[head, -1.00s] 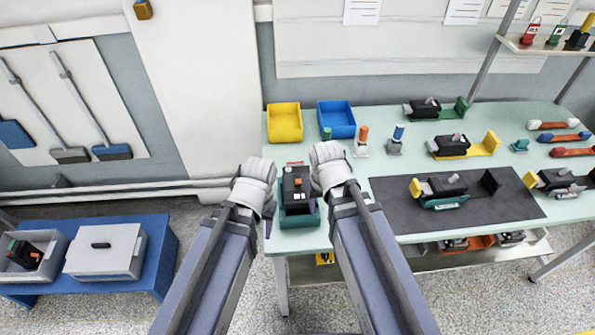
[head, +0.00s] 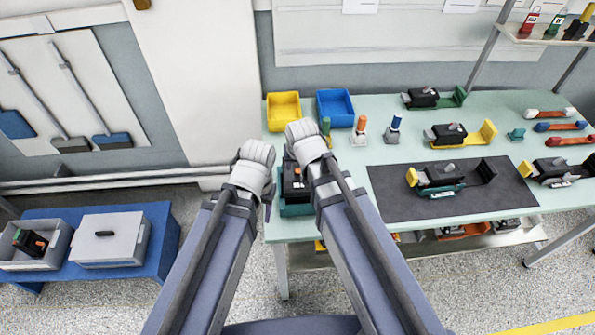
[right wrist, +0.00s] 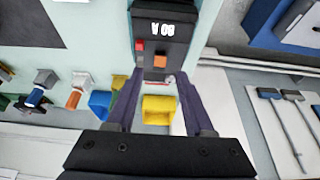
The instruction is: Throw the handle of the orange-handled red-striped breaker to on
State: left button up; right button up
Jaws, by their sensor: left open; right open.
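A black breaker (head: 291,187) sits in a teal base (head: 294,210) at the table's near left corner. In the right wrist view the breaker (right wrist: 163,22) carries "80 A" lettering, an orange handle (right wrist: 160,62) and a red patch (right wrist: 140,45). I cannot make out a full stripe. My right gripper (head: 307,160) covers much of the breaker in the head view. In its wrist view the right gripper (right wrist: 158,82) is open, its fingers apart on either side below the orange handle. My left gripper (head: 266,190) is open just left of the breaker, its tips partly hidden.
A yellow bin (head: 283,111) and a blue bin (head: 335,113) stand behind. Several small coloured-top parts stand right of them. Other breakers lie right, one on a dark mat (head: 400,208). A low blue table (head: 165,245) at left holds a grey box with another breaker.

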aim_at(298, 169)
jog(key=b+x, duration=0.4)
jog(key=x, duration=0.2)
jog(key=shift+b, duration=0.3)
jog(key=shift+r, duration=0.1)
grip_shut()
